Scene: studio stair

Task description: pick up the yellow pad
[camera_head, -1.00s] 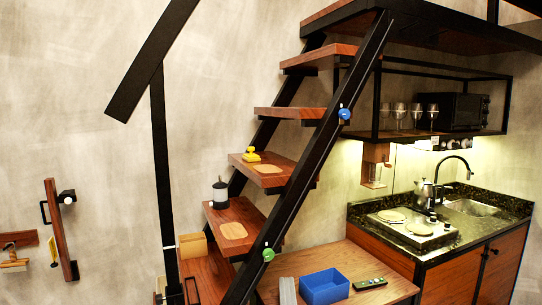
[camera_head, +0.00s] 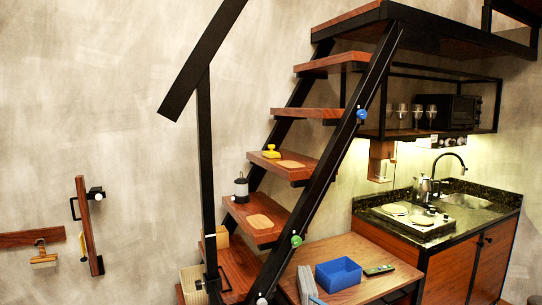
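A small bright yellow item with a raised knob-like top, the only clearly yellow pad-like thing I make out, sits on a wooden stair tread (camera_head: 311,172) in the head view (camera_head: 271,152). It rests at the tread's left part, beside a flat tan piece (camera_head: 291,164). Its exact shape is too small to tell. Neither of my grippers is in view, and nothing is seen touching the yellow item.
The tread below holds a black-and-white canister (camera_head: 241,188) and a tan piece (camera_head: 260,221). The dark sloping stair beam (camera_head: 327,165) and black post (camera_head: 206,165) flank the treads. A blue bin (camera_head: 338,274) and a remote (camera_head: 379,269) lie on a wooden top.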

